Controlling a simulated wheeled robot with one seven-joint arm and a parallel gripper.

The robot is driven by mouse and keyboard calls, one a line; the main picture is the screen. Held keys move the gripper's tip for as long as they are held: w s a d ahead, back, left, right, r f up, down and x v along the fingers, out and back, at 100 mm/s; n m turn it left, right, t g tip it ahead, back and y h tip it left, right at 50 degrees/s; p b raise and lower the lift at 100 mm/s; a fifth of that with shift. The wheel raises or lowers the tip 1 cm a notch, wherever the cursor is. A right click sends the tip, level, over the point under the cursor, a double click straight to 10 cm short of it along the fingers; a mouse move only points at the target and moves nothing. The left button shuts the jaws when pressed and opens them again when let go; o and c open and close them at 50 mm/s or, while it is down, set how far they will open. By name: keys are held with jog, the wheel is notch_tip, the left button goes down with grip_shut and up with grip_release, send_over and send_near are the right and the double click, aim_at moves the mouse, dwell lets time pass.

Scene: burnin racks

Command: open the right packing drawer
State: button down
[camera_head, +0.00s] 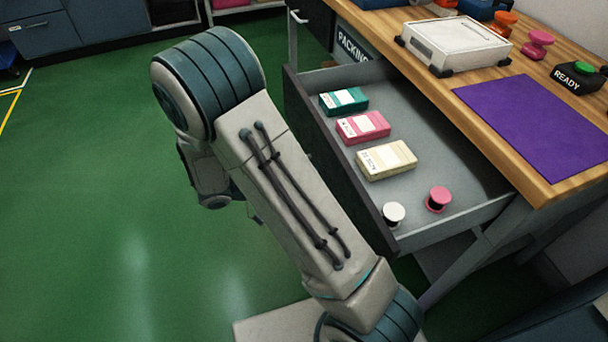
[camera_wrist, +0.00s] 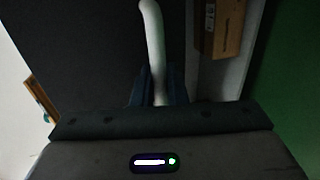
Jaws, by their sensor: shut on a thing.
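The packing drawer (camera_head: 440,165) under the wooden bench stands pulled out, with its grey interior showing. Inside lie a green box (camera_head: 344,99), a pink box (camera_head: 363,127), a cream box (camera_head: 386,160), a white spool (camera_head: 393,213) and a pink spool (camera_head: 438,198). In the wrist view my gripper (camera_wrist: 158,90) is shut on a pale bar handle (camera_wrist: 153,35) in front of the dark drawer front (camera_wrist: 90,50). My arm hides the gripper and the handle in the head view.
The bench top (camera_head: 440,85) holds a white case (camera_head: 455,44), a purple mat (camera_head: 535,120), a READY button box (camera_head: 578,77) and orange and pink spools. A PACKING sign (camera_head: 353,46) is beside the drawer. Green floor at the left is clear.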

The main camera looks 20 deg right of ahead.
jog(key=c, duration=1.5)
grip_release()
jog(key=shift+c, duration=0.2)
jog(key=shift+a, duration=0.1)
jog(key=p+v, duration=0.2)
jog(key=v, duration=1.1)
jog(key=shift+a, duration=0.4)
jog(key=shift+s, duration=0.15)
